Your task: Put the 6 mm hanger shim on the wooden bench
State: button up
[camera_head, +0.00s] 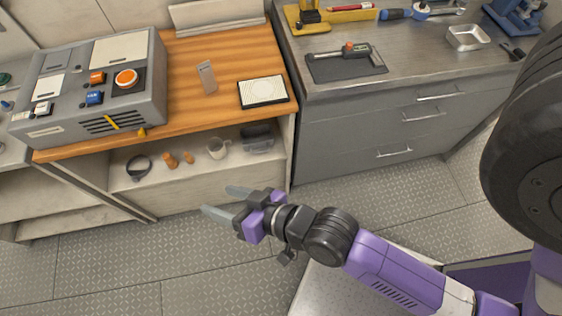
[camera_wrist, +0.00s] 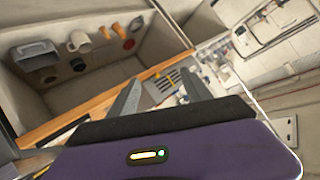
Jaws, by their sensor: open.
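The wooden bench (camera_head: 185,55) is at the upper left in the head view, with a grey control box on its left end. A small flat grey-beige piece (camera_head: 207,77) lies on the bare wood; I cannot tell whether it is the 6 mm hanger shim. I cannot make out the shim for sure anywhere else. My gripper (camera_head: 217,200) is open and empty, in front of and below the bench edge, pointing left. Its two fingers also show apart in the wrist view (camera_wrist: 162,82).
A control box (camera_head: 100,85) and a black-framed white pad (camera_head: 263,91) are on the bench. The shelf below holds a mug (camera_head: 217,148), a dark bin (camera_head: 257,138) and small orange items. A grey drawer cabinet (camera_head: 400,125) with tools on top stands right.

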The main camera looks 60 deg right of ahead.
jog(key=s+d+r+n, duration=0.2)
jog(key=s+r, duration=0.2)
jog(key=s, duration=0.4)
jog(key=s+d+r+n+t, duration=0.1)
jog(key=s+d+r+n, duration=0.1)
jog(key=s, duration=0.6)
notch_tip(320, 180, up, 3)
jog(key=shift+s+d+f+n+t, duration=0.2)
jog(key=shift+d+n+t, duration=0.1)
jog(key=shift+n, duration=0.3)
